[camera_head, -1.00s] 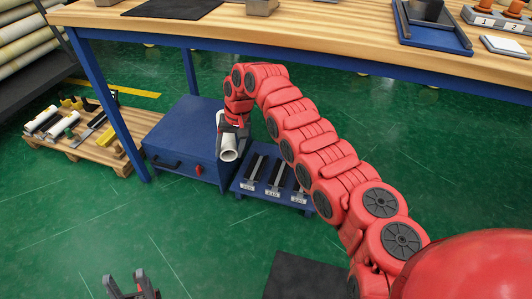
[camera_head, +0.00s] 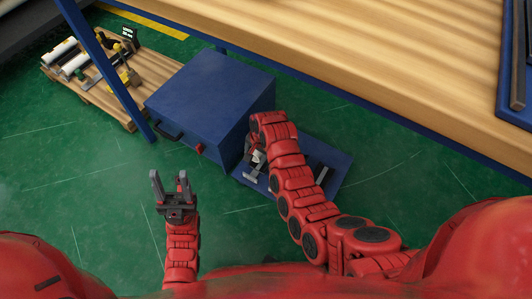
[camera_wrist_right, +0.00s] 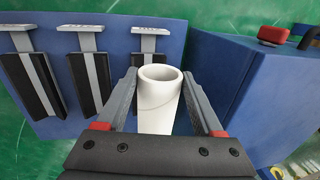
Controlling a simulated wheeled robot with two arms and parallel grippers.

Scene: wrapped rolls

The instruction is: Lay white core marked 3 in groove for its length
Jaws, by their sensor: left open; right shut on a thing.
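A plain white hollow core (camera_wrist_right: 160,100) stands between the fingers of my right gripper (camera_wrist_right: 160,78), its open end facing away from the palm. No mark shows on it. In the head view, the core (camera_head: 259,156) is a small white patch, mostly hidden by my right arm. The labels are too small to read. My left gripper (camera_head: 171,182) is open and empty over the floor.
A blue cabinet (camera_head: 210,100) with a red latch stands close beside the board. A wooden pallet (camera_head: 100,90) with rolls and tools lies at the far left. The wooden table (camera_head: 400,60) overhangs at upper right. Green floor is clear at left.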

